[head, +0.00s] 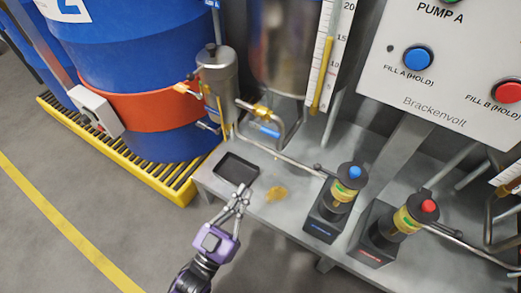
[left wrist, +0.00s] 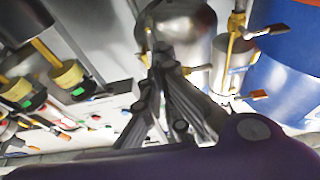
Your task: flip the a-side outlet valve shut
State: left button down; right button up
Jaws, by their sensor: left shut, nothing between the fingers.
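Below the shiny steel tank, a brass valve (head: 261,111) sits on the outlet pipe in the head view. A blue lever handle (head: 264,130) shows just under it, slanting down to the right. No label on it is readable; I take it for the a-side outlet valve. My left gripper (head: 246,190) is shut and empty, low in front of the valve and apart from it, over the bench edge near the black tray. In the left wrist view its closed fingers (left wrist: 160,62) point toward the steel tank (left wrist: 182,32). My right gripper is not in view.
A black tray (head: 236,169) and a tan spill (head: 276,193) are on the steel bench. A blue-topped pump (head: 341,190) and a red-topped pump (head: 408,214) stand right. A small steel canister (head: 217,77) with levers stands behind left, beside a blue drum (head: 135,45).

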pick_arm(q)
jog(key=s+r+t, duration=0.1)
jog(key=s+a+r+h, duration=0.1)
jog(key=s+a+r+t+h, duration=0.1)
jog(key=r, duration=0.1)
jog(key=shift+s+t, duration=0.2)
jog(key=shift+t, duration=0.1)
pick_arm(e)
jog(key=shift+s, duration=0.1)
pick_arm(q)
jog(key=shift+d, duration=0.1)
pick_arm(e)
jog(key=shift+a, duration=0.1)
pick_arm(q)
send_near(266, 131)
jog(key=f+x, duration=0.1)
jog(key=x, duration=0.4)
jog(key=shift+b+x, duration=0.5)
jog(key=shift+x, duration=0.4)
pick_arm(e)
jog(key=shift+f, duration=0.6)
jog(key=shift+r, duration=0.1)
